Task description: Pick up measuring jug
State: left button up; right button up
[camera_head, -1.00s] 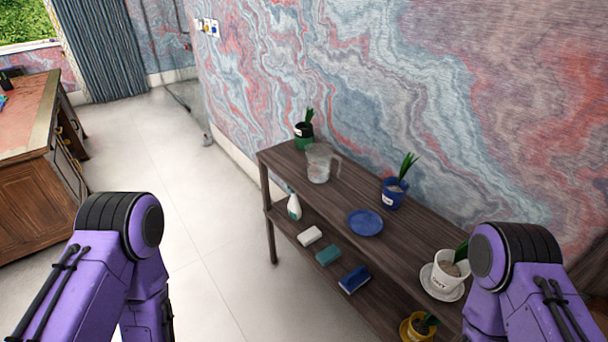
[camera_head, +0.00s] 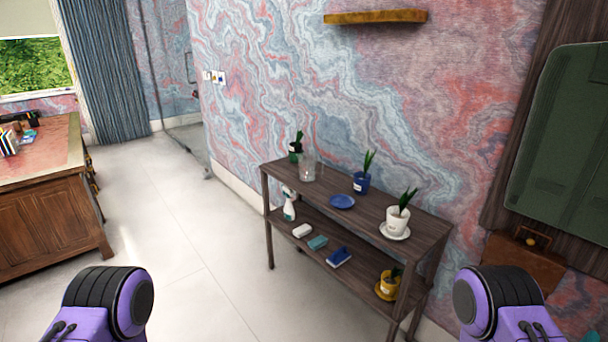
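The measuring jug (camera_head: 307,171) is clear and stands upright on the top board of a dark wooden shelf unit (camera_head: 405,227), near its far left end. It stands between a plant in a green pot (camera_head: 295,153) and a plant in a blue pot (camera_head: 361,181). Only the upper parts of my two purple arms show, at the lower left and lower right edges. Both of my grippers are out of the picture. Nothing of mine touches the jug.
The top board also holds a blue saucer (camera_head: 342,202) and a white potted plant (camera_head: 397,220). Below are a spray bottle (camera_head: 289,210), several small blocks and a yellow pot (camera_head: 388,284). A wooden desk (camera_head: 45,215) stands left. The floor (camera_head: 200,265) between is clear.

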aim_at(307, 161)
jog(key=u, duration=0.6)
jog(key=i, duration=0.65)
jog(key=u, duration=0.75)
jog(key=i, duration=0.85)
jog(key=z, duration=0.2)
